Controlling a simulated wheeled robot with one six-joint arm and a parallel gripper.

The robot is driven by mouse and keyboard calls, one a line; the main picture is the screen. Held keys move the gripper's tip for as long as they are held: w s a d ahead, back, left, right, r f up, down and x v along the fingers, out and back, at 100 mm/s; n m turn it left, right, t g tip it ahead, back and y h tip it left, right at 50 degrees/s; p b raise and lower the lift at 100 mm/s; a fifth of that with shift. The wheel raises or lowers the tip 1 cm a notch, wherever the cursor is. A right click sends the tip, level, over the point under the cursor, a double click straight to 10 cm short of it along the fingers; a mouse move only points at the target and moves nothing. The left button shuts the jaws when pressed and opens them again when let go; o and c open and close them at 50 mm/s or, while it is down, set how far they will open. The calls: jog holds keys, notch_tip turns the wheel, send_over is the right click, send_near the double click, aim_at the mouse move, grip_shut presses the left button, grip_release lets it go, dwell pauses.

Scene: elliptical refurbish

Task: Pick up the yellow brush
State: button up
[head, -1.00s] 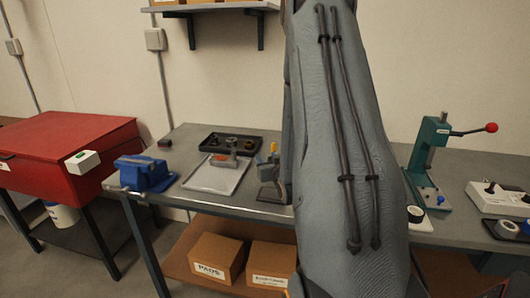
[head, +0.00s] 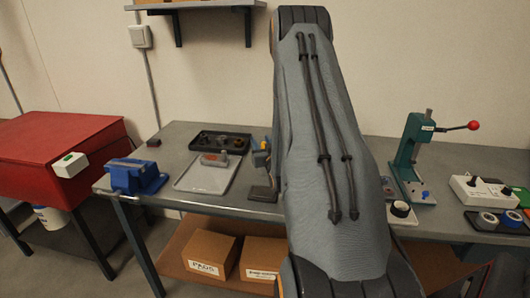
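My gripper is not in view; my grey arm covers the middle of the bench. I cannot clearly make out a yellow brush. A small upright holder (head: 261,160) with blue and yellowish tips stands just left of my arm on the workbench (head: 180,135), partly hidden by the arm. The yellowish part is too small to identify. Whatever lies behind the arm is hidden.
A blue vise (head: 136,177) sits at the bench's left end. A pale tray (head: 205,181) and a black tray (head: 205,137) lie right of it. A green press (head: 410,150) and white control box (head: 482,190) stand right. A red cabinet (head: 50,150) is far left.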

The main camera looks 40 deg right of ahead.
jog(key=shift+w+d, duration=0.15)
jog(key=shift+w, duration=0.2)
jog(key=shift+c, duration=0.5)
grip_shut()
